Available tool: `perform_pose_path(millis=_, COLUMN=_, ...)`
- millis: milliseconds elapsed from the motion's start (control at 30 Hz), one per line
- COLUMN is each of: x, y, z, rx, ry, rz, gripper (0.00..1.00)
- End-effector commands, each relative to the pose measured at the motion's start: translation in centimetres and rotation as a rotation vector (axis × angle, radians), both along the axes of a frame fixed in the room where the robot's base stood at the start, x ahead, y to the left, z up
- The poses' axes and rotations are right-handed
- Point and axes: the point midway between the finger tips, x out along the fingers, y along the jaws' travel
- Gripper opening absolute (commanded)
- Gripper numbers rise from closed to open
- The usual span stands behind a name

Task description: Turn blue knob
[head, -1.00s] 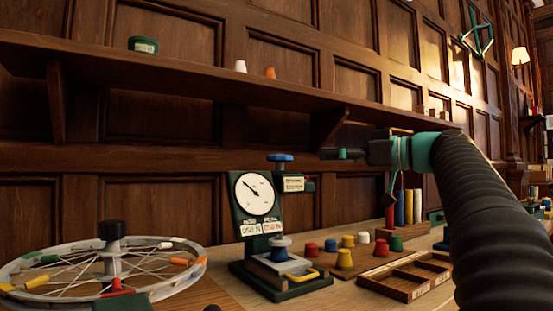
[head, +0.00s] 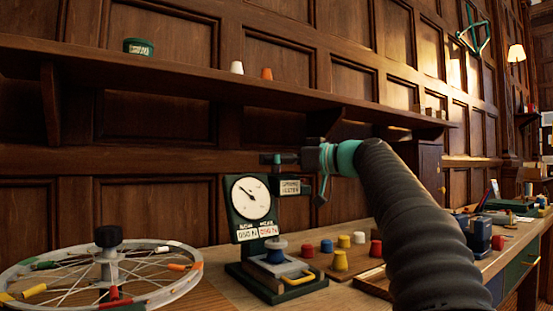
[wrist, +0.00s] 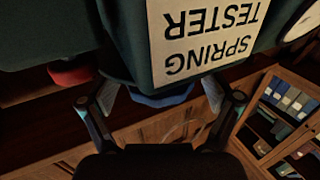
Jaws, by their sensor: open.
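The spring tester (head: 243,225) stands on the bench, dark green with a round white dial (head: 251,197). Its blue knob (wrist: 162,97) shows in the wrist view as a strip beyond the tester's dark body, between my two fingers. In the head view my gripper (head: 279,159) is at the top of the tester and hides this knob. My gripper (wrist: 158,92) is open, one finger on each side of the knob; I cannot tell whether they touch it. A label reading SPRING TESTER (wrist: 205,35) is close to the camera.
A blue-topped piece (head: 276,243) sits low on the tester base. A spoked wheel (head: 170,283) is at left. Several coloured caps (head: 341,261) lie to the tester's right. A shelf (head: 200,83) runs along the wall above my gripper.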

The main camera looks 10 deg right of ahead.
Motion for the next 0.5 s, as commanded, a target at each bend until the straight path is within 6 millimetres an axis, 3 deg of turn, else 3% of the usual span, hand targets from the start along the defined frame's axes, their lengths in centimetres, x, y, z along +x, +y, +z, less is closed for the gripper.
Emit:
perform_pose_path(millis=233, x=0.04, y=0.04, z=-0.02, rx=0.000, ry=0.000, rz=0.000, gripper=0.89)
perform_pose_path(millis=400, x=0.03, y=0.04, z=-0.03, rx=0.000, ry=0.000, rz=0.000, gripper=0.47)
perform_pose_path(millis=500, x=0.03, y=0.04, z=-0.02, rx=0.000, ry=0.000, rz=0.001, gripper=0.29)
